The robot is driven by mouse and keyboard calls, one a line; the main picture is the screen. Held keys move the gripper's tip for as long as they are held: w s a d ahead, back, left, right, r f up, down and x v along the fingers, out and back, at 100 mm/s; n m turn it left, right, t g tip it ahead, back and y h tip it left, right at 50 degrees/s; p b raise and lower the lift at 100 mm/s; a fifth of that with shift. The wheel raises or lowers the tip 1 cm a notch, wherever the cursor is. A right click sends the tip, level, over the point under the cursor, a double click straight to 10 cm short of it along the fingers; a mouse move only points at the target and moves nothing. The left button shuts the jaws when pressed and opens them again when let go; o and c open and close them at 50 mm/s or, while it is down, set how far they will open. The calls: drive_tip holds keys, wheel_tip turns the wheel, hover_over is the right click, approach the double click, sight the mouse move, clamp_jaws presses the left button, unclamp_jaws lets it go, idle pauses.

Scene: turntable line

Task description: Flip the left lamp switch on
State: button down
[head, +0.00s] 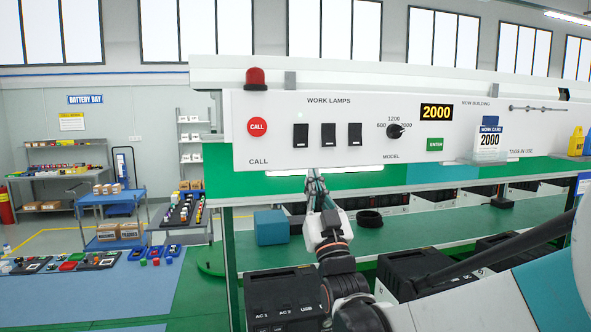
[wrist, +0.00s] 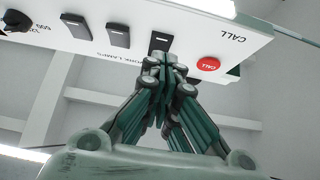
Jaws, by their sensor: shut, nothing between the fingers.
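The left lamp switch (head: 300,135) is a dark rocker under the words WORK LAMPS on the white panel. The middle switch (head: 328,134) and right switch (head: 354,134) look alike beside it. My gripper (head: 314,176) is shut and empty, with its tips at the panel's lower edge, below the left and middle switches. In the wrist view the picture is upside down; my gripper's tips (wrist: 164,66) are close to the left switch (wrist: 159,42) and partly cover it. I cannot tell whether they touch. The switch's rocker position is too small to tell.
The red CALL button (head: 257,127) is left of the switches, with a red beacon (head: 255,77) above. The model knob (head: 395,131) and green ENTER button (head: 435,144) are to the right.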

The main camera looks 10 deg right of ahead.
drive_tip(key=s+f+g+b, duration=0.4)
drive_tip(key=f+g+b, duration=0.15)
drive_tip(key=f, duration=0.75)
drive_tip(key=s+f+g+b, duration=0.4)
drive_tip(key=s+f+b, duration=0.15)
drive_tip(key=f, duration=0.65)
drive_tip(key=s+f+g+b, duration=0.9)
drive_tip(key=s+f, duration=1)
drive_tip(key=f, duration=0.4)
drive_tip(key=shift+s+f, duration=0.2)
